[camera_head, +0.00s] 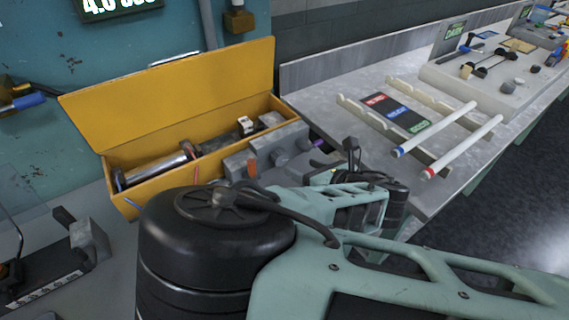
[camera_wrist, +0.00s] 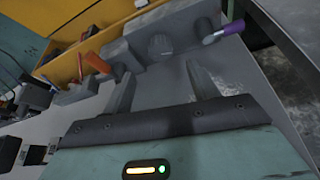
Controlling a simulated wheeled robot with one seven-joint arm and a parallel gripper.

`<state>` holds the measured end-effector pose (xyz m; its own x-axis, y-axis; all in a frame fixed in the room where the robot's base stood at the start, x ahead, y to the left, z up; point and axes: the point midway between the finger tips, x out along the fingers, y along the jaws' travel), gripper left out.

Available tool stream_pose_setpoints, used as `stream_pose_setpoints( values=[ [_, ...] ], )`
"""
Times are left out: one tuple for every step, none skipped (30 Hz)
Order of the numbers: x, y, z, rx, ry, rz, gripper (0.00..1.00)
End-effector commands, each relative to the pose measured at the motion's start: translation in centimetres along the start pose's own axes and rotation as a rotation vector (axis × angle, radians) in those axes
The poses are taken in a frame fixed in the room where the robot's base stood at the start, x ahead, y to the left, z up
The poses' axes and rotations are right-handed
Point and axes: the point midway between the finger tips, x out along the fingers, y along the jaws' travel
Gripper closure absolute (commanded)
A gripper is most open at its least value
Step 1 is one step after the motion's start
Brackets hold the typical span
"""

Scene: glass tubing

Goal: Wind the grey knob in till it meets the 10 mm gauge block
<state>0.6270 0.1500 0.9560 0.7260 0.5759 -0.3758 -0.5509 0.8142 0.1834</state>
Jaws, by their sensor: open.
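A grey fixture (camera_wrist: 119,55) stands on the bench, and its grey block shape also shows in the head view (camera_head: 238,165). A dark grey rounded knob (camera_wrist: 160,46) is on it, seen ahead of and between my fingers. My gripper (camera_wrist: 163,85) is open and empty, its two fingers apart, with the knob beyond the tips and not visibly touched. An orange piece (camera_wrist: 96,62) stands at the left of the fixture and also shows in the head view (camera_head: 252,167). I cannot tell which piece is the 10 mm gauge block. My arm hides much of the fixture in the head view.
A purple-tipped rod (camera_wrist: 222,32) sticks out right of the knob. An open yellow toolbox (camera_head: 165,90) with metal parts stands behind. On the right, a grey bench (camera_head: 325,100) holds white rails and tubes with red and blue ends (camera_head: 440,128).

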Motion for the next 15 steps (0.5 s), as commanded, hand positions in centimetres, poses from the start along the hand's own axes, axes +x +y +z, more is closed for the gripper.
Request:
stream_pose_setpoints(
  values=[
    [1.0,0.1,0.3,0.0,0.0,0.003,0.41],
    [1.7,0.0,0.3,0.0,0.0,0.002,0.41],
    [2.5,0.1,0.3,0.0,0.0,0.002,0.41],
    [3.1,0.1,0.3,0.001,0.0,0.001,0.41],
    [3.7,0.1,0.3,0.001,-0.001,0.002,0.41],
    [4.5,0.0,0.3,0.001,0.0,0.001,0.41],
    [5.0,0.0,0.3,0.001,-0.001,0.001,0.41],
    [5.5,0.0,0.3,0.001,0.0,0.0,0.41],
    [6.1,0.1,0.3,0.002,-0.001,0.001,0.41],
    [6.5,0.1,0.3,0.001,0.0,0.001,0.41],
    [7.0,0.0,0.2,0.001,0.0,0.0,0.41],
    [7.4,0.0,0.2,0.001,0.0,0.0,0.41],
    [7.7,0.0,0.2,0.0,0.0,0.0,0.41],
    [7.9,0.0,0.2,0.0,0.0,-0.001,0.41],
    [8.2,0.0,0.2,0.0,0.0,-0.001,0.41]
  ],
)
